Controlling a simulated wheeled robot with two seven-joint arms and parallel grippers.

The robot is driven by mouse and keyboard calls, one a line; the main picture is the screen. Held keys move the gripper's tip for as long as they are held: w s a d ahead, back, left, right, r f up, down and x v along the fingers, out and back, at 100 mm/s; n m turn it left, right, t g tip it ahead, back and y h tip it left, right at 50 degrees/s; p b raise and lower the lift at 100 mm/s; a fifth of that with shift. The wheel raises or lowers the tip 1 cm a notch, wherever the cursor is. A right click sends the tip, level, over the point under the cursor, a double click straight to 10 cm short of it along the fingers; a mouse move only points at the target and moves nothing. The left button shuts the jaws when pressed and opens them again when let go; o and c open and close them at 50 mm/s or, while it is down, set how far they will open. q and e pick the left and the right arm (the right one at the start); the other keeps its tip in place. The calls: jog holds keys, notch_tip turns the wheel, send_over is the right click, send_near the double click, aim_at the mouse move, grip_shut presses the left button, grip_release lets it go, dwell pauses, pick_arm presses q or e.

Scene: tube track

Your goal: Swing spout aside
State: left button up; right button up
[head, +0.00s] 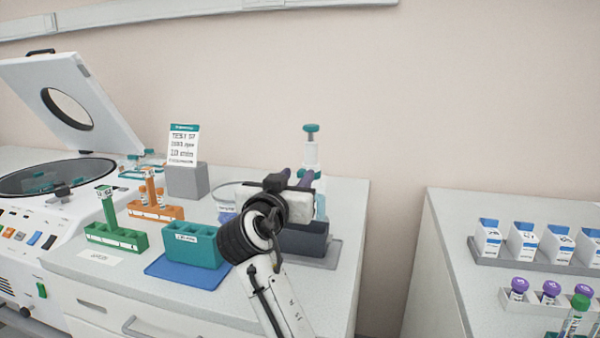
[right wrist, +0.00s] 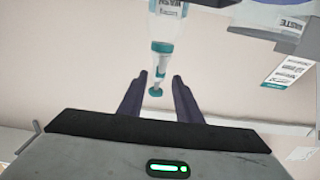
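A white dispenser pump with a teal top knob (head: 311,128) stands on a bottle at the back of the left bench. In the right wrist view the bottle (right wrist: 167,22) appears upside down, with a teal collar (right wrist: 162,47) and the knob (right wrist: 155,92). I cannot make out a spout clearly in either view. My right gripper (head: 296,172) is in front of the bottle, below the knob, and hides the lower bottle. In the right wrist view its two dark purple fingers (right wrist: 158,78) are apart with nothing gripped. My left gripper is not in view.
A teal rack (head: 192,246) on a blue mat, a green rack (head: 117,238) and an orange rack (head: 155,211) stand left of my right arm. An open centrifuge (head: 60,185) is at far left. A gap separates the right bench (head: 450,215), which holds boxes and tubes.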

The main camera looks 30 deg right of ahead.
aim_at(300, 172)
jog(key=shift+x, duration=1.6)
jog(key=shift+c, duration=0.4)
grip_shut()
